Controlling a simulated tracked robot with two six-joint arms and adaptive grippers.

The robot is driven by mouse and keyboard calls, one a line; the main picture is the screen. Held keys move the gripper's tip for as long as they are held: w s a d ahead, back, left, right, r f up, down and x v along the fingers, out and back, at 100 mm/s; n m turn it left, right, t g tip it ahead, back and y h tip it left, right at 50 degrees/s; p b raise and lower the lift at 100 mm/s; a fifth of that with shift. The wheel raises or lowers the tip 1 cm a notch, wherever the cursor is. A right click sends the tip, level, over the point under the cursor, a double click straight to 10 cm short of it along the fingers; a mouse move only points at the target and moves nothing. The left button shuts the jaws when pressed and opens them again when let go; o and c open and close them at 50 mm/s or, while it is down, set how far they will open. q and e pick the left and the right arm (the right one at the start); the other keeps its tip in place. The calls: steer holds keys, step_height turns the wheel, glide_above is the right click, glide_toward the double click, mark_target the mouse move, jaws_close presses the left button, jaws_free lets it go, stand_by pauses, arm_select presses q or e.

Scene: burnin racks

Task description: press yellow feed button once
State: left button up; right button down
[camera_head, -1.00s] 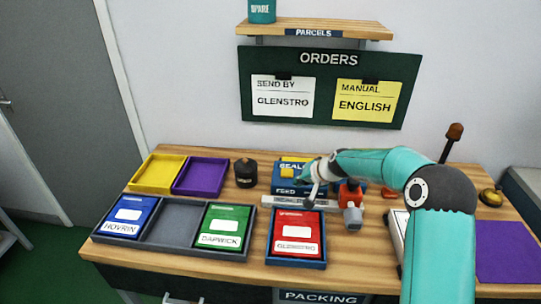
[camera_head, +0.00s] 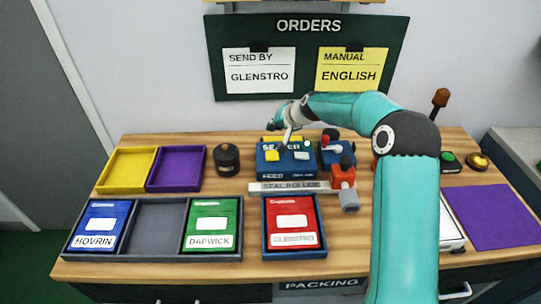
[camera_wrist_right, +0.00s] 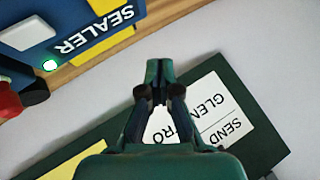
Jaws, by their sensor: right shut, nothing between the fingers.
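The blue sealer (camera_head: 286,170) stands on the table behind the roller bar. Its yellow feed button (camera_head: 271,156) sits on the left of its sloped face, above the word FEED, uncovered. A yellow block at the top edge of the right wrist view looks like this button (camera_wrist_right: 101,6). My right gripper (camera_head: 287,141) is shut and empty, behind and above the button and apart from it. In the wrist view its closed tips (camera_wrist_right: 160,68) are beside the sealer (camera_wrist_right: 58,28), against the wall. My left gripper is not in view.
A white button (camera_head: 300,155) and a green light (camera_head: 307,144) are on the sealer too. The orders board (camera_head: 306,58) hangs behind. Trays fill the front left.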

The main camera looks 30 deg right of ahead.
steer(key=b, duration=0.6)
glide_above(270, 152)
steer(key=s, duration=0.2)
step_height(270, 152, down, 7)
steer(key=shift+f, duration=0.15)
steer(key=shift+w+f+b, duration=0.1)
steer(key=shift+f+b, duration=0.35)
steer(key=shift+f, duration=0.15)
steer(key=shift+f+b, duration=0.35)
steer(key=shift+b, duration=0.15)
steer(key=shift+f+b, duration=0.55)
steer(key=shift+b, duration=0.05)
stand_by(0.8)
steer(key=shift+r, duration=0.1)
steer(key=shift+r+p, duration=0.75)
steer(key=shift+r, duration=0.15)
